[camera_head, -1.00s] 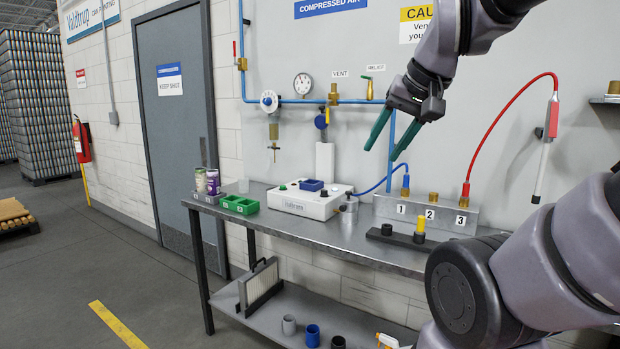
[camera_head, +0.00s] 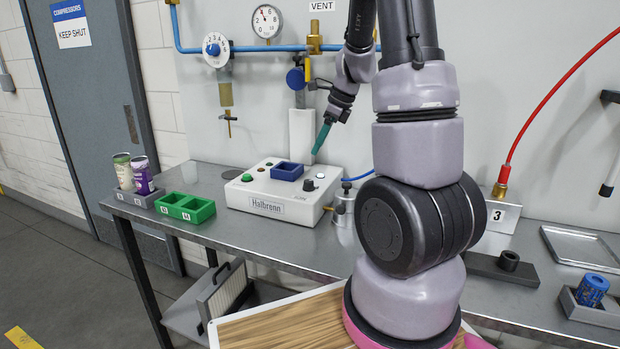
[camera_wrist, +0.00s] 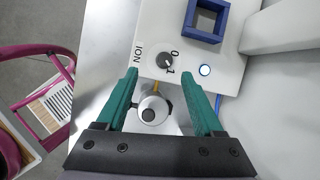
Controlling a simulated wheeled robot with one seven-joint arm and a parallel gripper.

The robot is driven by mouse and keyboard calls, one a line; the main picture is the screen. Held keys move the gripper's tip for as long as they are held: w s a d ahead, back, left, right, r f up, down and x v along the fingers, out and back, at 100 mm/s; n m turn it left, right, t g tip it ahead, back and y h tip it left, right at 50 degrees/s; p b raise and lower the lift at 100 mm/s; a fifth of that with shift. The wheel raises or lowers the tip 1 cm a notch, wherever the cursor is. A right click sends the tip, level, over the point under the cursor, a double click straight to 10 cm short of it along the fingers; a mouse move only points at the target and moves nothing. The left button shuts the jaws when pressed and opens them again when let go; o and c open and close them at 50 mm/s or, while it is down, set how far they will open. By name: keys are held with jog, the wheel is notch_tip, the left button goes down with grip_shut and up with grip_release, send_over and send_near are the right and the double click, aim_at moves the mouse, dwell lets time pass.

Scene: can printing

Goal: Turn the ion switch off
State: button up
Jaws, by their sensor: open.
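The ion switch is a small black knob (camera_wrist: 165,60) on the white Halbrenn box, with "ION" and the marks 0 and 1 beside it. A pale mark on it seems to face the 1. The knob also shows in the head view (camera_head: 308,185) at the box's right front. A round lamp (camera_wrist: 205,70) beside it looks bright bluish white. My gripper (camera_wrist: 160,72) has its green fingers apart and empty, with the knob between and just beyond the tips in the picture. In the head view, my gripper (camera_head: 320,146) is above the box's right side; contact with the knob is not visible.
A blue square holder (camera_head: 287,170) sits on the box. A small metal fitting (camera_head: 343,206) stands close to the box and appears between my fingers in the wrist view. A green tray (camera_head: 186,208) and two cans stand left. The white post (camera_head: 302,135) rises behind.

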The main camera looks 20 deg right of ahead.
aim_at(309, 180)
jog(key=shift+m, duration=0.8)
jog(key=x, duration=0.4)
jog(key=d+x, duration=0.1)
jog(key=x, duration=0.3)
jog(key=d+x, duration=0.1)
jog(key=x, duration=0.3)
jog(key=shift+w+f, duration=0.15)
jog(key=shift+f, duration=0.55)
jog(key=shift+c, duration=0.3)
grip_shut()
